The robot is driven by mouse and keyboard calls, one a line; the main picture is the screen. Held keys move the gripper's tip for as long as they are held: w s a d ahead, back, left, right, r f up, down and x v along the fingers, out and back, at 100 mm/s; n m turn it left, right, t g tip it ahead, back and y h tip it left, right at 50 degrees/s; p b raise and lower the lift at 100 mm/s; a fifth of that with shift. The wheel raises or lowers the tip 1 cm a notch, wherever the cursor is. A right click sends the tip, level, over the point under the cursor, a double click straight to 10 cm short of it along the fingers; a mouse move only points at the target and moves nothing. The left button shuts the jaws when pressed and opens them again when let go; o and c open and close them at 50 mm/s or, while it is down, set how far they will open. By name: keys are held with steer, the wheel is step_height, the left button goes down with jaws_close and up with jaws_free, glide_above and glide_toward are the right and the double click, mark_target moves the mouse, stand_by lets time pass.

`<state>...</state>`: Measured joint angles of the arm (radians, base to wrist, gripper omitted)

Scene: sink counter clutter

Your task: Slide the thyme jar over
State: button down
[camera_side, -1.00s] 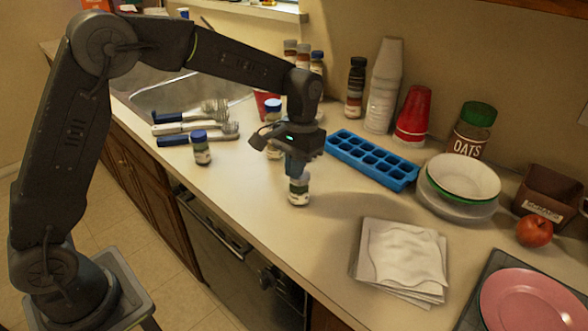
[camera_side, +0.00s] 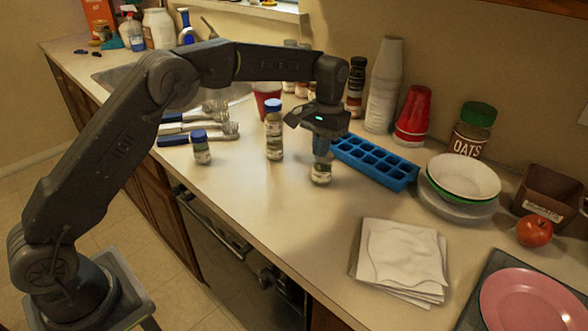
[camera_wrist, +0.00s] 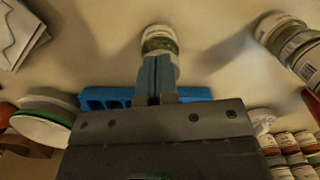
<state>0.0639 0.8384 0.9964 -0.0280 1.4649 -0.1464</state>
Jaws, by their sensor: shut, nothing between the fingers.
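A small spice jar (camera_side: 321,174) with a pale label stands upright on the counter, close to the front edge of the blue ice tray. Its label is too small to read. My gripper (camera_side: 322,154) is at the jar's top in the side view, and its grey-blue fingers hide the lid. In the wrist view the jar (camera_wrist: 160,39) shows just beyond the fingertips. The fingers (camera_wrist: 156,72) are pressed together with nothing between them. They seem to meet the jar's near side, but contact is not clear.
The blue ice tray (camera_side: 375,163) lies behind the jar. Two blue-capped jars (camera_side: 274,137) (camera_side: 201,150) stand to the left. A stack of napkins (camera_side: 400,260) lies front right, with bowls (camera_side: 462,178) behind. Bare counter lies between the jars and napkins.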

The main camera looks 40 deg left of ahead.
steer(key=shift+a+f, duration=0.1)
steer(key=shift+f, duration=0.55)
steer(key=shift+w+r, duration=0.2)
steer(key=shift+r, duration=1.25)
steer(key=shift+w+r, duration=0.25)
steer(key=shift+r, duration=1.2)
steer(key=shift+w+r, duration=0.2)
steer(key=shift+r, duration=1.25)
steer(key=c, duration=1.8)
jaws_free()
steer(key=shift+o, duration=0.7)
steer(key=o, duration=0.3)
steer(key=shift+s+r+m, duration=0.1)
steer(key=shift+m, duration=0.9)
steer(key=o, duration=0.5)
steer(key=m, duration=0.5)
steer(key=shift+s+d+r+m+t, duration=0.25)
steer(key=shift+m+t, duration=0.05)
steer(key=shift+t, duration=0.1)
steer(key=o, duration=0.4)
steer(key=m, duration=0.5)
steer(key=shift+s+d+r+t, duration=0.1)
steer(key=shift+s+d+t, duration=0.05)
steer(key=shift+s+t, duration=0.15)
steer(key=shift+o, duration=0.4)
steer(key=m, duration=0.3)
steer(key=shift+s+d+r+m, duration=0.1)
steer(key=shift+s+m, duration=0.1)
steer(key=shift+m, duration=0.2)
